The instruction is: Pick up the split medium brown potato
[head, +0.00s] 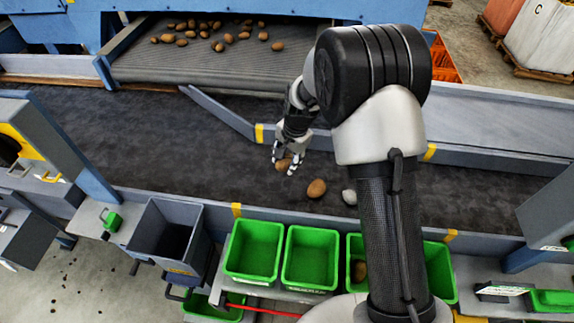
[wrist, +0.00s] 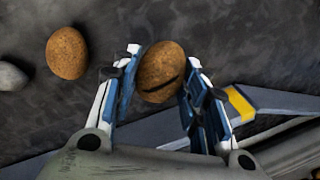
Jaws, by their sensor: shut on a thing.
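The split brown potato (wrist: 160,68) shows a dark crack across its lower side in the wrist view. My gripper (wrist: 156,82) is shut on it, one finger on each side. In the head view my gripper (head: 285,166) points down over the dark belt, and the potato (head: 282,165) is partly hidden between the fingers. I cannot tell whether the potato touches the belt.
Another brown potato (head: 316,188) and a grey stone-like lump (head: 349,197) lie on the belt (head: 130,140) to the right. Green bins (head: 254,249) and a dark grey bin (head: 168,238) line the near edge. A slanted metal diverter (head: 222,112) stands behind my gripper. Several potatoes lie on the far conveyor (head: 150,68).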

